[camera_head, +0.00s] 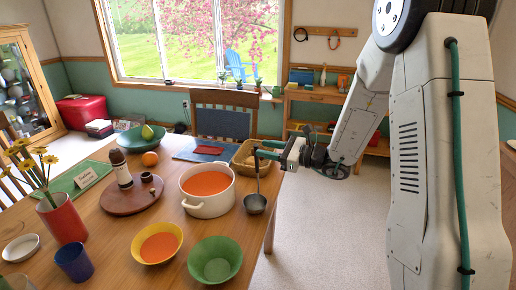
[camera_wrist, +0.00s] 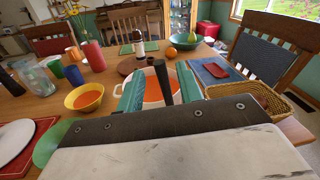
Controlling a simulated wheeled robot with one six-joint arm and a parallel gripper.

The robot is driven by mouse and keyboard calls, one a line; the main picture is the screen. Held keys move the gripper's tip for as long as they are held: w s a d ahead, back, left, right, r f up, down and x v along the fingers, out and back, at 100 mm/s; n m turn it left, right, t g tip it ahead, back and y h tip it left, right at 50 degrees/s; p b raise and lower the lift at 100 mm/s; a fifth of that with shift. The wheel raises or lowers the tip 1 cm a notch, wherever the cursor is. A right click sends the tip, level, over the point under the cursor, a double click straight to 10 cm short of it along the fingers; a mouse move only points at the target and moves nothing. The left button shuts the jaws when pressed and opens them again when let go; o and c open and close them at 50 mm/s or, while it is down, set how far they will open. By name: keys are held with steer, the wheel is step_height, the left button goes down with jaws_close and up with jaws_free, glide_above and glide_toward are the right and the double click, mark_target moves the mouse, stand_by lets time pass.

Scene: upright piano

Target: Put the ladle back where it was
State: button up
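The ladle (camera_head: 256,203) has a dark bowl and a long black handle. It hangs upright in the head view, just right of the white pot, near the table's right edge. My gripper (camera_head: 259,150) is shut on the upper part of its handle, coming from the right. In the wrist view the black handle (camera_wrist: 163,82) stands between my two teal fingers (camera_wrist: 160,88). The white pot (camera_head: 207,208) holds orange soup and also shows behind the fingers in the wrist view. Whether the ladle's bowl touches the table is unclear.
A yellow bowl (camera_head: 158,243) of orange soup and an empty green bowl (camera_head: 215,261) stand in front of the pot. A wicker basket (camera_head: 246,160) lies behind the ladle. A round wooden board (camera_head: 131,198) is left of the pot. Open floor lies right of the table.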

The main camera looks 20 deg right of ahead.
steer(key=v, duration=0.8)
steer(key=s+a+r+n+g+h, duration=0.1)
steer(key=s+a+r+n+g, duration=0.2)
steer(key=s+a+n+g, duration=0.4)
steer(key=s+a+r+n+g, duration=0.4)
steer(key=s+a+n, duration=0.3)
steer(key=s, duration=0.3)
steer(key=s+d+r+n+h, duration=0.1)
steer(key=s+d+n+h, duration=0.2)
steer(key=s+n+h, duration=0.2)
steer(key=s+d+r+n+h, duration=0.1)
steer(key=s+d+n+h, duration=0.3)
steer(key=s, duration=0.5)
steer(key=n+h, duration=0.1)
steer(key=h, duration=0.1)
steer(key=shift+d+n+h, duration=0.25)
steer(key=shift+n+h, duration=0.15)
